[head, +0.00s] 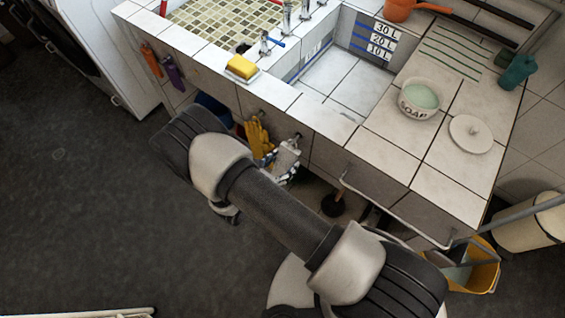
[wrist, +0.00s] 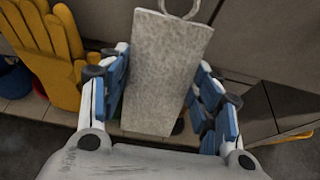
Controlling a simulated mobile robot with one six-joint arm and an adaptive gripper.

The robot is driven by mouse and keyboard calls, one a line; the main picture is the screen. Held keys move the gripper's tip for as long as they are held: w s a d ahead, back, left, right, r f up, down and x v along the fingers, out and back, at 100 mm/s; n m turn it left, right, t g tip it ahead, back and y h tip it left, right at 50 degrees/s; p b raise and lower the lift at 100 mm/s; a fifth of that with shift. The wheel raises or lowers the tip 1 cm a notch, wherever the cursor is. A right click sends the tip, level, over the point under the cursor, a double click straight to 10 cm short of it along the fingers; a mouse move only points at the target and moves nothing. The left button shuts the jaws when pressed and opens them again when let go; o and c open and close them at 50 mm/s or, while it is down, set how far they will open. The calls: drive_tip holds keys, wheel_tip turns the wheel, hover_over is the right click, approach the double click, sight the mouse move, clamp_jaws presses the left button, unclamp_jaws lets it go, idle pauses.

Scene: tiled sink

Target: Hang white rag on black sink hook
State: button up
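The white rag (head: 287,154) hangs at the sink's front, right of yellow gloves. In the wrist view the rag (wrist: 165,70) is a pale, slightly tilted rectangle with a ring-shaped loop (wrist: 182,10) at its top, cut by the frame edge. My gripper (wrist: 165,75) has its blue-and-white fingers spread, one on each side of the rag. The rag overlaps part of the right finger in that view. I see no clear squeeze on the cloth. In the head view my gripper (head: 283,174) is partly hidden behind my arm. A small hook (head: 298,137) shows just above the rag; whether the loop is on it I cannot tell.
Yellow gloves (head: 257,136) hang close left of my gripper, and also show in the wrist view (wrist: 45,50). A metal rail (head: 390,212) runs along the counter front at right. A plunger (head: 333,205) stands beneath. A yellow bucket (head: 484,272) is at lower right.

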drive_tip(key=o, duration=0.5)
drive_tip(key=v, duration=1.2)
drive_tip(key=w+d+r+m+g, duration=0.1)
drive_tip(key=d+r+m+g, duration=0.45)
drive_tip(key=r, duration=0.55)
drive_tip(key=w+d+r+m+g, duration=0.1)
drive_tip(key=d+r+m+g, duration=0.2)
drive_tip(key=d+r+m, duration=0.55)
drive_tip(key=s+d+r+m+t+y, duration=0.1)
drive_tip(key=s+d+r+m+y, duration=0.2)
drive_tip(key=s+r+m, duration=0.3)
drive_tip(key=s+d+r+m+t+y, duration=0.2)
drive_tip(key=s+r+m+y, duration=0.3)
drive_tip(key=r+m, duration=0.3)
drive_tip(key=shift+d+v, duration=0.5)
drive_tip(key=shift+v, duration=1.75)
